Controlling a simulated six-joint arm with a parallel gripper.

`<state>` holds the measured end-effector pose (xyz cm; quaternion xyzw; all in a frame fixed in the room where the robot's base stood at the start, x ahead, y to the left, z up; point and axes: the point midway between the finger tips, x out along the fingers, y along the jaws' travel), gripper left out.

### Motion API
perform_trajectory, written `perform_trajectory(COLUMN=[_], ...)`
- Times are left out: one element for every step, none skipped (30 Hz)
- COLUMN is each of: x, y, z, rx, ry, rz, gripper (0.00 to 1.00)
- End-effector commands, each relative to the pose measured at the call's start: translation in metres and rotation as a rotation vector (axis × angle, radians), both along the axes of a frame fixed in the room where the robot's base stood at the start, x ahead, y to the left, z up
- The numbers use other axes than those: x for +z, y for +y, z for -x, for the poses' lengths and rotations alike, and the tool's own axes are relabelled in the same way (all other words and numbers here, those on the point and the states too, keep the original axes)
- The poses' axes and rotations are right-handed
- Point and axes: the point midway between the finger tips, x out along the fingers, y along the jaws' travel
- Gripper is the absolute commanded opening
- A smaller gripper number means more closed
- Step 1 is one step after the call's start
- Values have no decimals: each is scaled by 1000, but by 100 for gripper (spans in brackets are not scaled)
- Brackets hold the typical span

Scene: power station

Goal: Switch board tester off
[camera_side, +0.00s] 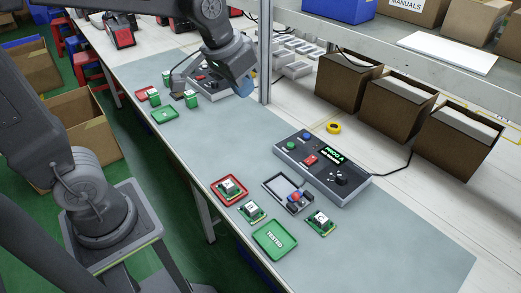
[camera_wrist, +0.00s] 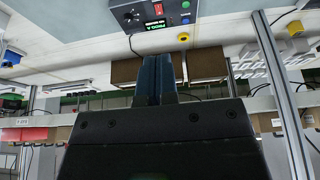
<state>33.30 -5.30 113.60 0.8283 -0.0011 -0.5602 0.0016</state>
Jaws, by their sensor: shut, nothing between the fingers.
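The board tester (camera_side: 300,172) is a dark grey box on the blue-grey mat. Its lit display (camera_side: 333,156) shows green text reading "PROG A" with a smaller line below. On its panel are a red rocker switch (camera_side: 310,159), a green button (camera_side: 290,146), a blue button (camera_side: 306,137) and a black knob (camera_side: 341,180). The switch's tilt is too small to tell. The tester also shows at the top of the wrist view (camera_wrist: 123,16), partly cut off. My gripper (camera_side: 242,94), with blue fingers, is shut and empty, raised above the mat behind and left of the tester. Its fingers show in the wrist view (camera_wrist: 160,60).
A test fixture (camera_side: 278,184) lies in front of the tester, near circuit boards (camera_side: 320,223), a red tray (camera_side: 217,191) and a green "TESTED" tray (camera_side: 274,255). Yellow tape (camera_side: 333,128) and cardboard boxes (camera_side: 390,105) stand behind. A metal post (camera_side: 265,50) rises close to my gripper.

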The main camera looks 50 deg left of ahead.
Motion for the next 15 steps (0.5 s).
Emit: perform_trajectory(x=[5, 5, 5, 5, 4, 2, 0, -1, -4, -6, -8, -10, -11, -12, -13], y=[1, 2, 2, 3, 3, 3, 4, 4, 4, 4, 4, 5, 5, 5, 5], z=[21, 32, 47, 58, 68, 80, 88, 96, 105, 110, 115, 120, 123, 126, 128], rx=[0, 0, 1, 1, 1, 1, 1, 0, 0, 1, 1, 1, 1, 0, 0], ry=[-22, -31, -42, -50, -58, -68, -74, -81, -89, -94, -98, -103, -105, -107, -110], rz=[0, -1, -1, -1, -1, -2, -2, -2, -2, -3, -3, -3, -3, -4, -4], gripper=[0, 0, 0, 0, 0, 0, 0, 0, 0, 0, 0, 0, 0, 0, 0])
